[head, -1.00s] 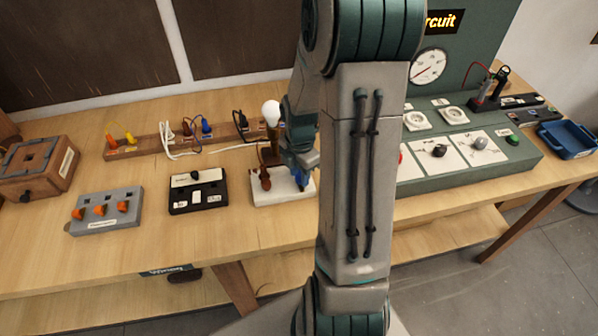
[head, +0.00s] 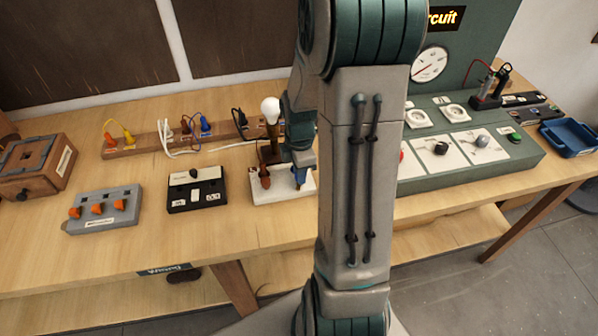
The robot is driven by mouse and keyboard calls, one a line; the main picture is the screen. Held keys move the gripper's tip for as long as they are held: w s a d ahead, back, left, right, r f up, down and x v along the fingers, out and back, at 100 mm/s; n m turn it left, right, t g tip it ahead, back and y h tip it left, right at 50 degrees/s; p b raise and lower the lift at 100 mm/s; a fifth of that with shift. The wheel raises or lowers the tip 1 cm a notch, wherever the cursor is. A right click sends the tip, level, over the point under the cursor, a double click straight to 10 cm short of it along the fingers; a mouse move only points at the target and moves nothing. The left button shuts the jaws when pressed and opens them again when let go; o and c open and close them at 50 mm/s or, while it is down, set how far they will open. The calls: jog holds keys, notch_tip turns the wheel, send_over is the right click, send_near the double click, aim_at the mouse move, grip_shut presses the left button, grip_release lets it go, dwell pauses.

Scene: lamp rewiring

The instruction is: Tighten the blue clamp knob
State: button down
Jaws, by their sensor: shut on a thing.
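The blue clamp knob (head: 300,176) stands upright at the right end of the white lamp base (head: 262,194). My gripper (head: 301,166) points down over it and is shut on it; the fingertips are small and partly hidden by my own wrist. A brown knob (head: 265,178) stands on the same base to the left. The lamp with its white bulb (head: 271,108) rises behind, on a dark stem.
A black switch box (head: 197,190) and a grey box with orange knobs (head: 103,209) lie to the left. A wooden strip (head: 150,143) with plugs and cords runs behind. The green test panel (head: 470,172) is on the right. My arm hides the middle.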

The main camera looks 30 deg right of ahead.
jog(key=m+b, duration=0.1)
jog(key=m, duration=0.3)
jog(key=shift+w+m+b, duration=0.1)
jog(key=shift+m+b, duration=0.2)
jog(key=m+b, duration=0.1)
jog(key=m, duration=0.2)
jog(key=shift+m, duration=0.4)
jog(key=m+b, duration=0.1)
jog(key=m, duration=0.3)
jog(key=m+b, duration=0.1)
jog(key=m, duration=0.7)
jog(key=shift+r+m, duration=0.1)
jog(key=shift+m, duration=0.2)
jog(key=m, duration=0.3)
jog(key=shift+m, duration=0.3)
jog(key=m, duration=0.3)
jog(key=shift+m+p, duration=0.8)
jog(key=shift+m, duration=1.3)
